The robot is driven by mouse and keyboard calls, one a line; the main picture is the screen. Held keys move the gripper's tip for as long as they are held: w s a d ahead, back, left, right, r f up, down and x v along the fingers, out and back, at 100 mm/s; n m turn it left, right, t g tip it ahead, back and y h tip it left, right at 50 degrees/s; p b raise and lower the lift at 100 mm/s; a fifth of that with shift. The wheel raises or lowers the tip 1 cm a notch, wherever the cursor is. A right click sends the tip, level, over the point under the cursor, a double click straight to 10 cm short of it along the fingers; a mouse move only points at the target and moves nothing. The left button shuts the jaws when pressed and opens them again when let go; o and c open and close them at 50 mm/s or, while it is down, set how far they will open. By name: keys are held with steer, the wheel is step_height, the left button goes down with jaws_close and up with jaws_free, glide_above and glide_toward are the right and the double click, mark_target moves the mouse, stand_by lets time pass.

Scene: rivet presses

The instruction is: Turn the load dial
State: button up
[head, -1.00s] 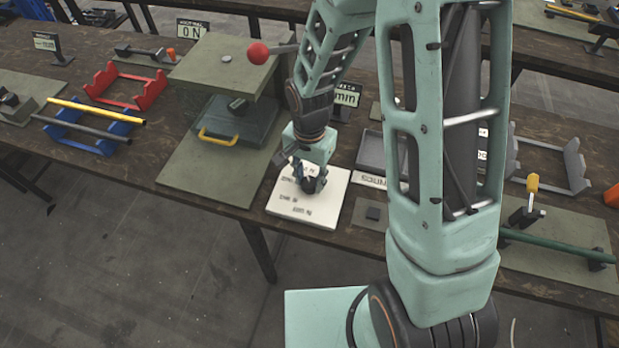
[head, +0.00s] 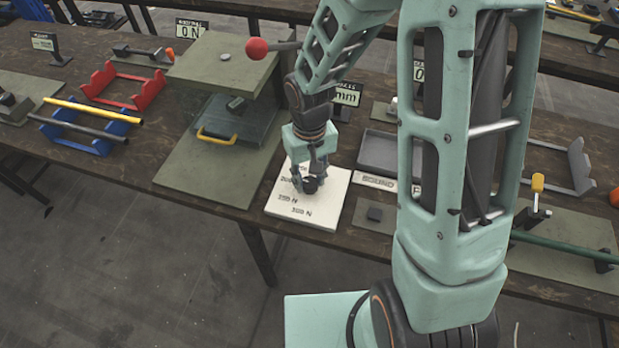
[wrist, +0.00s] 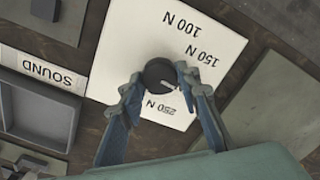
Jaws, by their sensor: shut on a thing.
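The load dial is a round black knob (wrist: 158,72) on a white plate (head: 330,206) at the bench's front edge. The plate's printing reads 100 N, 150 N and 250 N in the wrist view; other marks are hidden by my fingers. A light pointer mark on the knob points to the lower right in the wrist view, between the 150 N and 250 N labels. My gripper (head: 309,184) points down over the plate. In the wrist view my gripper (wrist: 160,80) is shut on the knob, one finger on each side.
Left of the plate stands a green press (head: 215,65) with a red ball lever (head: 257,48) and a yellow-handled tray (head: 216,136). To the right are a grey tray (head: 378,152) and a SOUND label (wrist: 45,69).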

mark_target(310, 182)
steer(key=n, duration=0.4)
steer(key=shift+n, duration=0.3)
steer(key=shift+n+p, duration=0.7)
steer(key=shift+n, duration=1.3)
steer(key=o, duration=1.2)
steer(key=shift+c, duration=0.2)
step_height(310, 182, up, 12)
